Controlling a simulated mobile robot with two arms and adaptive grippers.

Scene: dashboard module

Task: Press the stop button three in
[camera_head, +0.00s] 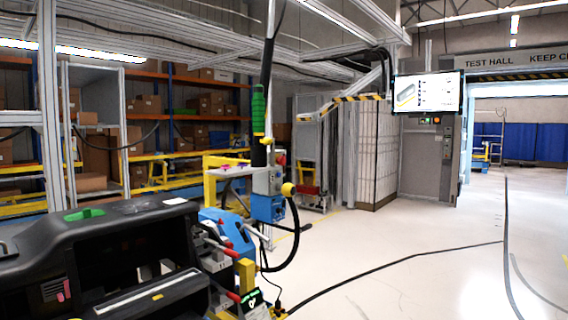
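Neither of my grippers shows in the head view. A black dashboard module (110,240) fills the lower left. Beside it is a fixture post with a blue box (267,207). A small red part (281,159) sits on the post's upper part, and a round yellow part (288,189) sticks out at its right. I cannot tell whether either is a stop button. Farther back, a control panel (430,120) under a screen carries small lit green and red-orange spots. They are too small to identify.
A green-handled tool (258,109) hangs above the post. Red-tipped clamps and a blue part (228,231) stand beside the dashboard. Dark cables (395,262) cross the pale floor at right, which is otherwise open. Shelves with boxes (205,104) line the back left.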

